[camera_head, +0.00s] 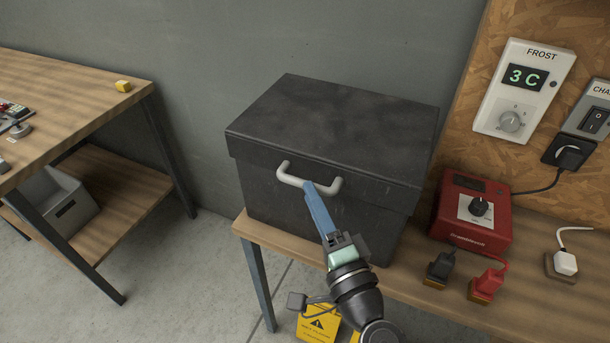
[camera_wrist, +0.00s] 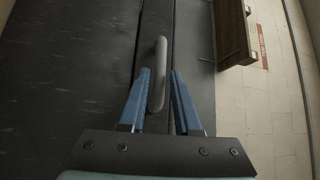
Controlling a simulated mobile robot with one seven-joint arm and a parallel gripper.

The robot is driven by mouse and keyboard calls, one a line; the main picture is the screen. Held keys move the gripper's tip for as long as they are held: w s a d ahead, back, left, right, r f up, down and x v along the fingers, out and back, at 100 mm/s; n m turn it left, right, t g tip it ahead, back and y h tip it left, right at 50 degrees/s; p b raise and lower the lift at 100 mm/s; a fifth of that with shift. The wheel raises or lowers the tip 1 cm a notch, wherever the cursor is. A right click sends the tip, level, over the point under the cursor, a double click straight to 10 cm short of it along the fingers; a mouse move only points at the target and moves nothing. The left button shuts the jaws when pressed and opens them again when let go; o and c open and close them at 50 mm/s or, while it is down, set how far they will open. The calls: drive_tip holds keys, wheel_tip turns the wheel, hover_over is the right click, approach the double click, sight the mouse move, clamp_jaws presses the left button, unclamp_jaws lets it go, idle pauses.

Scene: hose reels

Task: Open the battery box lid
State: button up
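The black battery box (camera_head: 275,205) stands on a wooden bench, with its dark lid (camera_head: 345,120) lying closed on top. A pale grey bar handle (camera_head: 292,180) is on the lid's front face. My gripper (camera_head: 309,186) reaches up to the handle from the front, its blue fingers at the middle of the bar. In the wrist view the handle (camera_wrist: 159,70) runs between the two blue fingers of my gripper (camera_wrist: 161,75). The fingers are apart. The left one looks close to or touching the bar, and a gap shows on the right side.
A red charger (camera_head: 475,215) stands on the bench right of the box, with black and red clamps (camera_head: 487,285) before it. A frost thermostat (camera_head: 523,90) hangs on the board behind. A wooden table (camera_head: 70,85) stands left. A yellow floor sign (camera_head: 318,325) is below.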

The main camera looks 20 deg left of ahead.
drive_tip(key=shift+p+x, duration=0.3)
drive_tip(key=shift+x, duration=1.75)
clamp_jaws()
